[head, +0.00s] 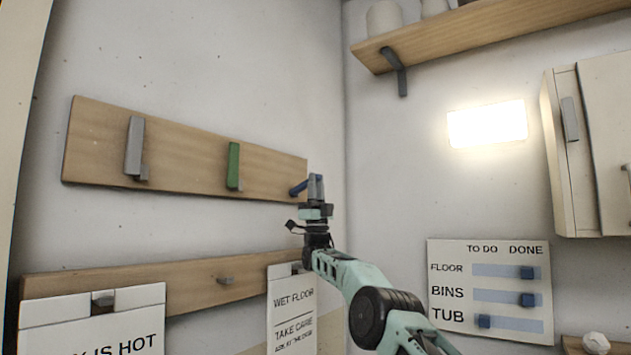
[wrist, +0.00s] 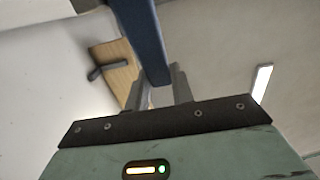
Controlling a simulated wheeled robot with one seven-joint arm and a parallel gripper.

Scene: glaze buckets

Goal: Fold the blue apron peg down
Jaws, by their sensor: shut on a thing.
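The blue apron peg (head: 298,188) is at the right end of the upper wooden board (head: 190,155). It slants outward from the board, unlike the two other pegs, which stand upright. My gripper (head: 316,182) is at the outer end of the blue peg, with its fingers pointing up, and is shut on it. The fingers hide part of the peg. In the wrist view the blue peg (wrist: 149,40) is a dark blue bar coming down between the two grey fingers of my gripper (wrist: 162,80).
A grey peg (head: 134,148) and a green peg (head: 234,165) are on the same board, to the left. A lower board (head: 190,288) carries hanging signs. A shelf (head: 480,40) on a bracket is at upper right, above a sliding-marker board (head: 490,290) and beside a cabinet (head: 600,150).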

